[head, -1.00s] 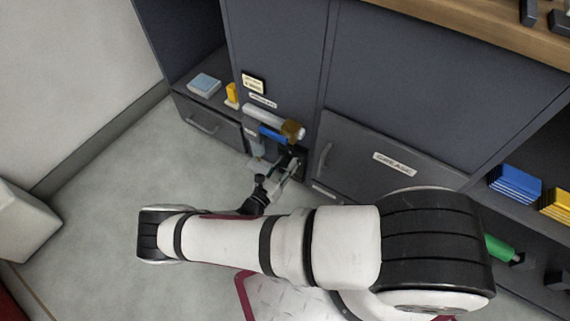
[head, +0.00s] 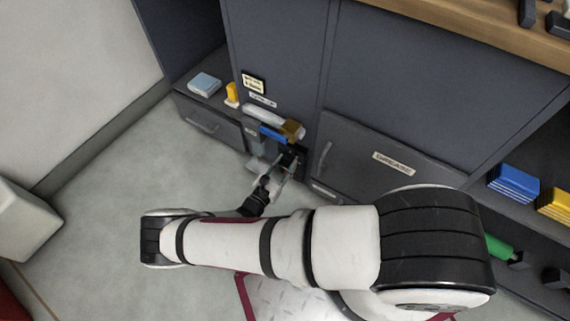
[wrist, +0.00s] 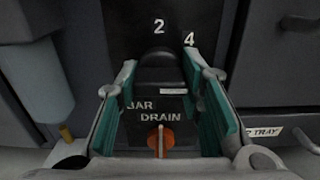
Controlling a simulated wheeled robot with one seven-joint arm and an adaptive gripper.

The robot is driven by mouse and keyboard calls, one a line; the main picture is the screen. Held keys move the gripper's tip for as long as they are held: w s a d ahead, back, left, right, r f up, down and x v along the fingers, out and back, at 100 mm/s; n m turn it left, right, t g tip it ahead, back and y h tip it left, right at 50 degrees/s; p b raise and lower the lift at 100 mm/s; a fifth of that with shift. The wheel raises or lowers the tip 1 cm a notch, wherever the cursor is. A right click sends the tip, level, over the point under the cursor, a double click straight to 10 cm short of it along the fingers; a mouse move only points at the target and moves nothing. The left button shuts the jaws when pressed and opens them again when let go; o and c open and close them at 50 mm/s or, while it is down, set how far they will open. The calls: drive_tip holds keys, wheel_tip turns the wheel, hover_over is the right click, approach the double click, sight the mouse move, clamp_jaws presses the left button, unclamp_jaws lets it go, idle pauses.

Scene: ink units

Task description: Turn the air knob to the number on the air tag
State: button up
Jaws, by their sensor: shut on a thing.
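The black air knob (wrist: 158,76) sits on a dark panel with the numbers 2 and 4 above it and BAR below. My gripper (wrist: 160,68) has its teal-padded fingers on either side of the knob and is shut on it. The knob's pointer is not clear, so I cannot tell its setting. In the head view my gripper (head: 284,166) reaches the dark panel low on the cabinet. A small cream tag (head: 253,83) is fixed on the cabinet above; its writing is too small to read.
An orange drain knob (wrist: 161,138) is just below the air knob, under the word DRAIN. A clear cylinder (head: 262,114) and a blue part (head: 272,134) are above my gripper. A GREASE drawer (head: 365,155) is to the right. Open floor (head: 110,185) lies left.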

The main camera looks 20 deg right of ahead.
drive_tip(key=o, duration=1.2)
drive_tip(key=shift+c, duration=0.2)
drive_tip(key=shift+a, duration=0.15)
drive_tip(key=v, duration=1.1)
drive_tip(key=shift+s+a, duration=0.25)
drive_tip(key=shift+a, duration=0.05)
